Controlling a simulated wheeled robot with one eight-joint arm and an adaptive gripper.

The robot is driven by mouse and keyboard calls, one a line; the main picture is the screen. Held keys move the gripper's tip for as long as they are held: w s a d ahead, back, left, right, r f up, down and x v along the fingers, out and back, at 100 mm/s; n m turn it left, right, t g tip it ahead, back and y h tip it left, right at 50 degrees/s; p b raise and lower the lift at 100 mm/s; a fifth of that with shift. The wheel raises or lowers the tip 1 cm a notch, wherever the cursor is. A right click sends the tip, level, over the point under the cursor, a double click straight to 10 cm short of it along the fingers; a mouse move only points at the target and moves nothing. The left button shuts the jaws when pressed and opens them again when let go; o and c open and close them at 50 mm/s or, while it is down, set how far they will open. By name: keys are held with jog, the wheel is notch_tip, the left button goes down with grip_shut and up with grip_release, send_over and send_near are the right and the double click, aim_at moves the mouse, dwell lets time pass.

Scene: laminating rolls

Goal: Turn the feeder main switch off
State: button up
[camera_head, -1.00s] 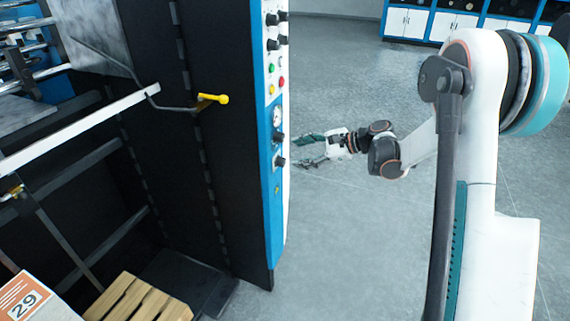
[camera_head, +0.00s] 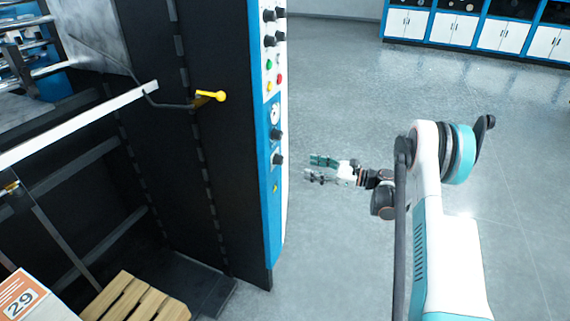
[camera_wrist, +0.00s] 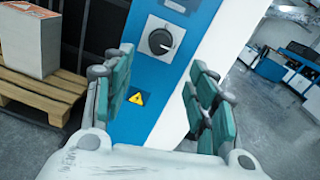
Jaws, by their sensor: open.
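The feeder's control panel (camera_head: 270,205) is a blue and white upright strip on the machine's edge. Black rotary knobs, small coloured buttons and a gauge run down it. The lowest black knob (camera_head: 277,159) sits above a small yellow warning triangle; in the wrist view this knob (camera_wrist: 160,41) is on a light plate, above and between my fingers. I cannot read which knob is the main switch. My gripper (camera_head: 309,168) is open and empty, to the right of the panel and apart from it. Its teal fingers (camera_wrist: 157,92) point toward the panel in the wrist view.
A yellow-ended lever (camera_head: 219,96) sticks out from the black machine side. A wooden pallet (camera_head: 135,300) and a box marked 29 (camera_head: 25,299) are at lower left. Blue and white cabinets (camera_head: 480,30) stand far back. The grey floor right of the panel is clear.

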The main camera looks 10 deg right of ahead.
aim_at(283, 161)
jog(key=b+x, duration=0.3)
jog(key=x, duration=0.8)
jog(key=c, duration=1)
